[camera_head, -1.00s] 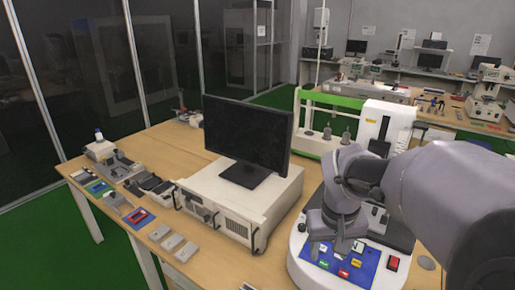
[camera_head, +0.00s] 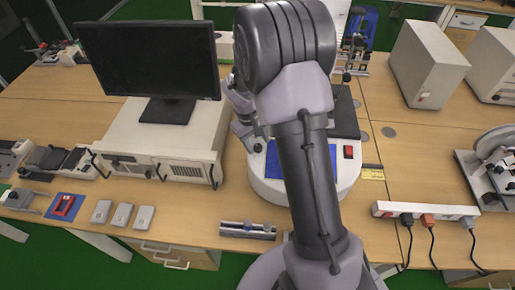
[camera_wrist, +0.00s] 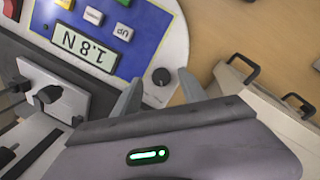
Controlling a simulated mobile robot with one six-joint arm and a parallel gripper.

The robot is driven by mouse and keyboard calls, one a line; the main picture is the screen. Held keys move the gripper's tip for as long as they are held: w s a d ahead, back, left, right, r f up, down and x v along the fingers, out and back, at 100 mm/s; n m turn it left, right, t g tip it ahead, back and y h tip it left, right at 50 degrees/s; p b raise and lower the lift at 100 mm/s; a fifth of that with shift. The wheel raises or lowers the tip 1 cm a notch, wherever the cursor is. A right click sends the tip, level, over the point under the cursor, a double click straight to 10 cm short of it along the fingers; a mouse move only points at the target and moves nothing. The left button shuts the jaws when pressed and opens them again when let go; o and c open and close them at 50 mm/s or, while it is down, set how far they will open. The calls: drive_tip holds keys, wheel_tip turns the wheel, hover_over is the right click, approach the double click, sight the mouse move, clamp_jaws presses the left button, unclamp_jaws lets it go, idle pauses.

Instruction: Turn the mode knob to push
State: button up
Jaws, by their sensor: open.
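The mode knob (camera_wrist: 161,76) is a small round black knob on the white tester base, at the corner of the blue control panel (camera_wrist: 155,22). I cannot tell how far above the knob the tips are, and no contact is evident. In the head view my arm hides much of the tester (camera_head: 265,187), and the knob is not discernible there.
A white box-shaped unit (camera_head: 150,135) with handles and a monitor (camera_head: 150,58) stand left of the tester. The metal fixture (camera_wrist: 60,95) is close to my gripper's left. A power strip (camera_head: 425,210) with cables lies at right.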

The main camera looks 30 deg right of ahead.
sight(258, 148)
drive_tip(key=shift+w+d+f, duration=0.1)
drive_tip(key=shift+d+f, duration=0.1)
drive_tip(key=shift+f, duration=1.15)
clamp_jaws()
drive_tip(key=shift+m+b, duration=0.35)
drive_tip(key=shift+m, duration=0.05)
drive_tip(key=m+y+b, duration=0.1)
drive_tip(key=m+b, duration=0.1)
drive_tip(key=m, duration=0.3)
drive_tip(key=shift+m+b, duration=0.3)
drive_tip(key=m+t+y+b, duration=0.1)
drive_tip(key=m+b, duration=0.1)
drive_tip(key=m, duration=0.3)
drive_tip(key=shift+b, duration=0.3)
